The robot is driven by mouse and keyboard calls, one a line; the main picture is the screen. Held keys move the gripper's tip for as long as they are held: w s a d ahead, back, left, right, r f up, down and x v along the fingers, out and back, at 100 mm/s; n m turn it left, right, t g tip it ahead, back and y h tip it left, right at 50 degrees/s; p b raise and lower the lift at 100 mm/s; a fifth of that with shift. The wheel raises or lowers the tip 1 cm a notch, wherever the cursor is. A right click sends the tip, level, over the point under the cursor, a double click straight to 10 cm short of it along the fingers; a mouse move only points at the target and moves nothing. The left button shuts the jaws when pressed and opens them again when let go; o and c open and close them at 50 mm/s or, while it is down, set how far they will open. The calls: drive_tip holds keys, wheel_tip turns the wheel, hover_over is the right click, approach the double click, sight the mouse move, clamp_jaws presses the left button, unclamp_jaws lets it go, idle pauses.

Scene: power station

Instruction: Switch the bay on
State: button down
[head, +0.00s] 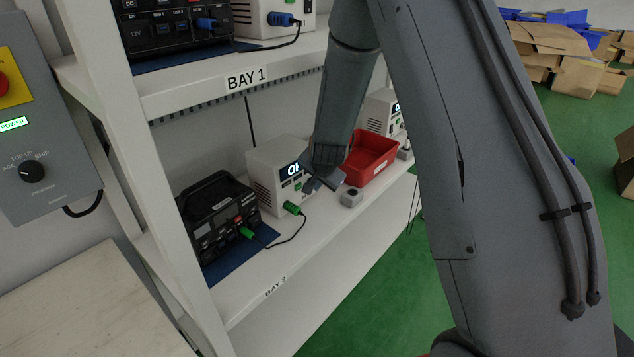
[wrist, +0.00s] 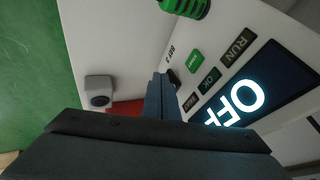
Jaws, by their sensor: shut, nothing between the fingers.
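The white bay unit (head: 262,173) stands on the lower shelf, its display (head: 290,171) partly hidden by my gripper. In the wrist view the display (wrist: 250,98) reads OFF, with small RUN (wrist: 237,46), OK and red labels and a green label (wrist: 195,62) beside it. A small dark control (wrist: 174,79) on the panel lies just beyond my fingertips. My gripper (wrist: 161,84) is shut and empty, fingertips close to that control; I cannot tell whether they touch. In the head view my gripper (head: 316,184) is in front of the unit.
A small grey box (head: 351,197) and red bin (head: 373,160) stand to the right. The BAY 1 shelf (head: 200,98) is above. Cardboard boxes (head: 560,55) lie far right.

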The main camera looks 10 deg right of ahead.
drive_tip(key=shift+w+a+f, duration=0.1)
idle(0.3)
drive_tip(key=shift+w+a, duration=0.1)
drive_tip(key=shift+w, duration=0.05)
drive_tip(key=shift+r+p, duration=0.75)
drive_tip(key=shift+r, duration=0.1)
drive_tip(key=shift+d+b, duration=0.25)
drive_tip(key=shift+b, duration=0.15)
drive_tip(key=s+d+b, duration=0.1)
drive_tip(key=s+b, duration=0.1)
drive_tip(key=shift+s+d+b, duration=0.3)
drive_tip(key=shift+d+b, duration=0.05)
drive_tip(key=p+v, duration=0.1)
drive_tip(key=v, duration=0.9)
drive_tip(key=shift+s+r, duration=0.2)
drive_tip(key=shift+s, duration=0.1)
